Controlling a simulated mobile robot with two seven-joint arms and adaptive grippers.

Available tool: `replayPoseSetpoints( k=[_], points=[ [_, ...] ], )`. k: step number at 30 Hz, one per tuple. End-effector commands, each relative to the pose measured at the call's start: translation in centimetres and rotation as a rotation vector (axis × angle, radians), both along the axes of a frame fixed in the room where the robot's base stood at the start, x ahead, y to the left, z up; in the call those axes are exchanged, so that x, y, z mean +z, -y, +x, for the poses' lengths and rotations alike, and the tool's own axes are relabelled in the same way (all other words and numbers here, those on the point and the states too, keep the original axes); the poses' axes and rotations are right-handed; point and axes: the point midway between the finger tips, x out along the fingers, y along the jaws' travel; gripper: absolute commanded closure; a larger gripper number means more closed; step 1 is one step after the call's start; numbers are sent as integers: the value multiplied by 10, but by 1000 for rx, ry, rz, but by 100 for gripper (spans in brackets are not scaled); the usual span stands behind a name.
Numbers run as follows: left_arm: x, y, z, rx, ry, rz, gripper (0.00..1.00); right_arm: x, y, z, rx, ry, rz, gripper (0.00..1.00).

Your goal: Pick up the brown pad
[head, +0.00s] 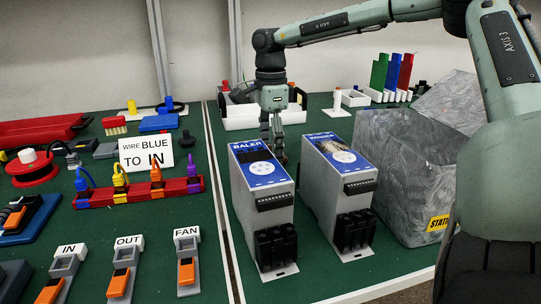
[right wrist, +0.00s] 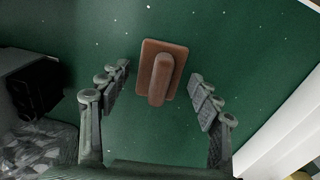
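The brown pad (right wrist: 176,52) lies on the green surface in the right wrist view, a flat rectangular plate with a rounded raised grip on top. My right gripper (right wrist: 158,74) is open, with one finger on each side of the pad and visible gaps between. Nothing is held. In the head view my right gripper (head: 279,150) points down behind the two soft starter units, and the pad cannot be made out there. My left gripper is not in view.
A grey unit marked BALER (head: 266,215) and a second grey unit (head: 335,200) stand in front of my right gripper. A white tray (head: 245,119) is behind it. A large grey block (head: 405,165) stands to the right. The left table holds switches and connectors.

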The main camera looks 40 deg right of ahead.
Motion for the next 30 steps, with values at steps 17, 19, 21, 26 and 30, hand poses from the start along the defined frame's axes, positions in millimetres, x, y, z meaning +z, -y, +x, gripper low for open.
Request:
replayPoseSetpoints(
  k=[17, 19, 21, 26, 30],
  points=[
    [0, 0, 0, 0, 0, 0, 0, 1, 0, 0, 0, 1, 0, 83],
    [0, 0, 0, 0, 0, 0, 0, 4, 0, 0, 0, 2, -1, 83],
    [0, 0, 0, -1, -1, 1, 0, 8, 0, 1, 0, 2, -1, 83],
    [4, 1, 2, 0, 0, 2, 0, 30, 0, 1, -1, 5, -2, 83],
    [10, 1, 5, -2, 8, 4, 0, 51, -13, 12, 3, 0, -5, 83]
  ],
)
